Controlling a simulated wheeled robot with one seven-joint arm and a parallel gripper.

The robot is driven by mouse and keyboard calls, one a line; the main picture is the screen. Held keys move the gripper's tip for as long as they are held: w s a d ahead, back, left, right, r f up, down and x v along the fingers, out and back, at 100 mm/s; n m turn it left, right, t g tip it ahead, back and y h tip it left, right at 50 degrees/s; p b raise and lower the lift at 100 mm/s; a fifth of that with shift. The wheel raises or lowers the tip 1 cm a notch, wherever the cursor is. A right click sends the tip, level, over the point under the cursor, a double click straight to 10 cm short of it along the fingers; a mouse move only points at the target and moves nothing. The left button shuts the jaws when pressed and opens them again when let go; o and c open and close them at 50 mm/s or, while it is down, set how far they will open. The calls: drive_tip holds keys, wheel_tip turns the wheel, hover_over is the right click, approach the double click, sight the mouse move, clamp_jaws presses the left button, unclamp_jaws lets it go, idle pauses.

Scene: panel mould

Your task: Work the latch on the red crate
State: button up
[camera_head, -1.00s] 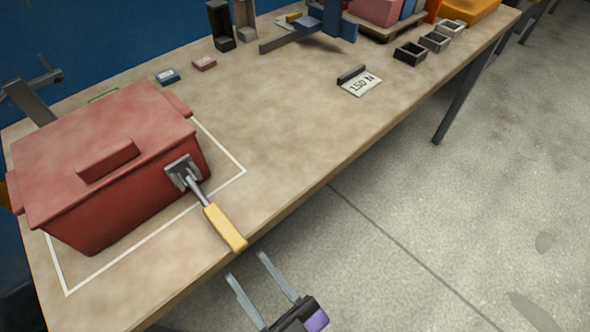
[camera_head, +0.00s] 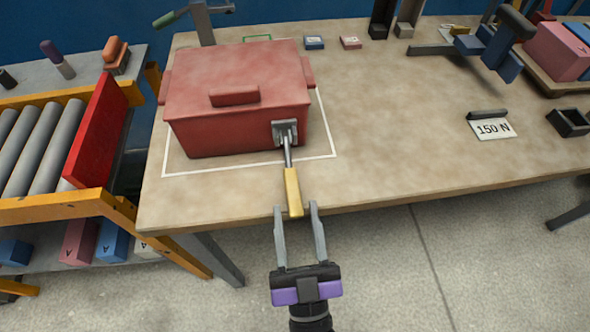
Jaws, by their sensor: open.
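The red crate (camera_head: 230,85) sits on the workbench inside a white outline, with its lid on. Its latch (camera_head: 285,133) is a grey plate on the front face near the right corner. A lever with a yellow handle (camera_head: 292,192) runs from the plate outward and down toward the bench's front edge. My gripper (camera_head: 296,208) is open and empty. Its two fingers point at the handle, with the handle's end close to the fingertips and between them in the picture. I cannot tell whether they touch or how the heights compare.
The bench top (camera_head: 400,140) right of the crate is clear up to a "150 N" sign (camera_head: 493,128). A roller conveyor (camera_head: 45,140) with a red end plate stands at left. A blue clamp-like device (camera_head: 492,50) stands at back right. Open floor lies in front.

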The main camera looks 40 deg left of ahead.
sight(292, 184)
drive_tip(key=x, duration=0.7)
drive_tip(key=shift+w+a+r, duration=0.1)
clamp_jaws()
idle(1.3)
